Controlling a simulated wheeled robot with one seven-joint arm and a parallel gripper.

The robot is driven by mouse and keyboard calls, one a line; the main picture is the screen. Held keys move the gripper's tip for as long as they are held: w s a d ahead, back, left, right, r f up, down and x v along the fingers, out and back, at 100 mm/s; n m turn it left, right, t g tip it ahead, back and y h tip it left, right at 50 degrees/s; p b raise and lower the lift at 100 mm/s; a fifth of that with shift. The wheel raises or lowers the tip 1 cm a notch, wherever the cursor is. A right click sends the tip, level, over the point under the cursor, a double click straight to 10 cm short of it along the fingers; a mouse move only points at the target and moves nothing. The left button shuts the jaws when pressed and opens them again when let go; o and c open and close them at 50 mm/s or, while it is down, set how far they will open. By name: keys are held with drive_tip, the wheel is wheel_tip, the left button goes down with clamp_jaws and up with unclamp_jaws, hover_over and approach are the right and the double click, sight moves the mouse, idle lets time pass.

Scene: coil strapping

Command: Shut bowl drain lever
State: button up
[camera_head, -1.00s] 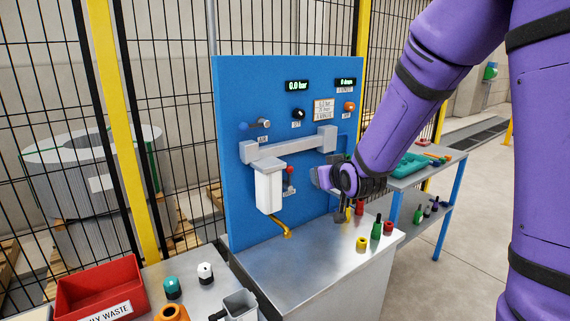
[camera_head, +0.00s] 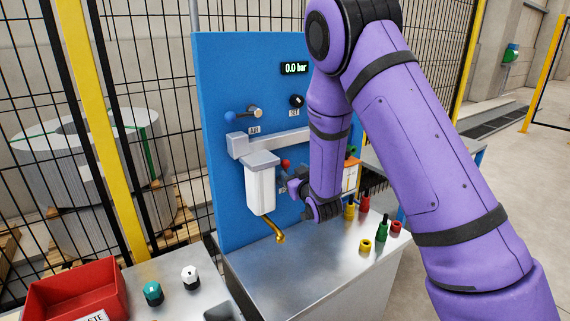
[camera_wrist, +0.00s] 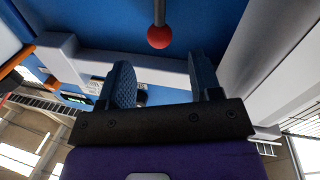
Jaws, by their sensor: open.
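The drain lever has a red ball knob (camera_head: 285,163) and stands just right of the white filter bowl (camera_head: 260,189) on the blue panel. In the wrist view the red ball (camera_wrist: 158,37) sits on the end of a grey rod, just beyond my fingertips and between them in the picture. My gripper (camera_wrist: 163,80) is open and empty, apart from the ball. In the head view my gripper (camera_head: 286,187) is close to the bowl's right side, a little below the red knob. The lever's pivot is hidden or too small to make out.
A brass drain spout (camera_head: 278,234) hangs under the bowl above the steel bench (camera_head: 300,270). Small red, yellow and green parts stand at the bench's right.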

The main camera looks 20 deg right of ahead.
sight(288, 165)
drive_tip(key=w, duration=0.5)
drive_tip(key=w+a, duration=0.1)
drive_tip(key=w, duration=0.1)
drive_tip(key=shift+w, duration=0.2)
clamp_jaws()
drive_tip(key=shift+d, duration=0.1)
